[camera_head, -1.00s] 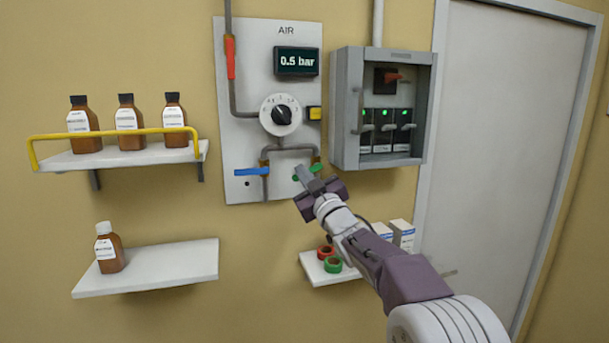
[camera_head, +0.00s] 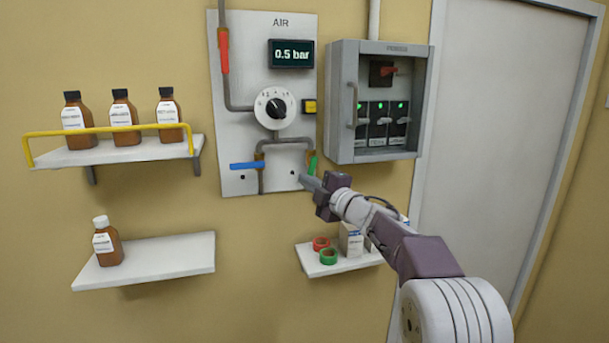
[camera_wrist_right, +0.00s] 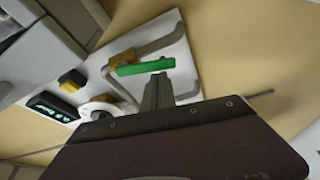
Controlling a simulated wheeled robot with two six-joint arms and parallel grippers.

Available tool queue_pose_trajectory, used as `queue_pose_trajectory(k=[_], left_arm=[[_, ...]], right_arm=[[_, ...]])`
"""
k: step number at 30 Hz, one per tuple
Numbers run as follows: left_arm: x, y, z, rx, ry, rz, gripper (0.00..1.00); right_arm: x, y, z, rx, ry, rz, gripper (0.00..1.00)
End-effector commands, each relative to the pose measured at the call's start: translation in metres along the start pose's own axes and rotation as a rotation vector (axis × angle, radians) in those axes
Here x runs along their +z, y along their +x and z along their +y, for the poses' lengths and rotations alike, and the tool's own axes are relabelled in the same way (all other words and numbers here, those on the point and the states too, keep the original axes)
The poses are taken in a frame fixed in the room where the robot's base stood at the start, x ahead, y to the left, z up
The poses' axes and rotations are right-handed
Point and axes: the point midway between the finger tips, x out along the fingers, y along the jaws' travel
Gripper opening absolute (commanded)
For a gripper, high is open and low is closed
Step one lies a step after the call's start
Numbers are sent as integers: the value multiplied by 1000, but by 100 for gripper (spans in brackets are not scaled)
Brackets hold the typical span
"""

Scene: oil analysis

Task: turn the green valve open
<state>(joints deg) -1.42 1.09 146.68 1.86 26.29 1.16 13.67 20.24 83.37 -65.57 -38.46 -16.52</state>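The green valve handle (camera_head: 312,163) is on the right pipe branch of the air panel (camera_head: 233,120). It stands nearly upright, along its pipe. In the right wrist view the green handle (camera_wrist_right: 145,67) lies just beyond the fingertips, fully visible. My right gripper (camera_head: 307,181) is just below the handle, in front of the panel's lower right. Its fingers (camera_wrist_right: 157,90) look closed together with nothing between them. I cannot tell whether the tips touch the handle. My left gripper is not in view.
A blue handle (camera_head: 247,166) lies crosswise on the left branch; a red handle (camera_head: 224,52) is upright above. The display (camera_head: 291,54) reads 0.5 bar beside a grey switch box (camera_head: 345,130). Below, a shelf (camera_head: 312,267) holds red and green rings and a box. Bottles stand on left shelves.

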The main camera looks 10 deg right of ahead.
Motion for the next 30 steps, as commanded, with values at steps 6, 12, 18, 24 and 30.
queue_pose_trajectory(k=[6,12,18,24,30], left_arm=[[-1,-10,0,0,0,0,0],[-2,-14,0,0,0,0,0],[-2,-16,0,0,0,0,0],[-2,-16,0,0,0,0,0],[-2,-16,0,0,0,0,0]], right_arm=[[8,-2,0,-44,-126,-4,0],[11,-4,-1,-69,-199,-3,0],[13,-4,-2,-81,-232,-3,0],[13,-4,-2,-83,-240,-3,0],[13,-4,-2,-83,-239,-3,0]])
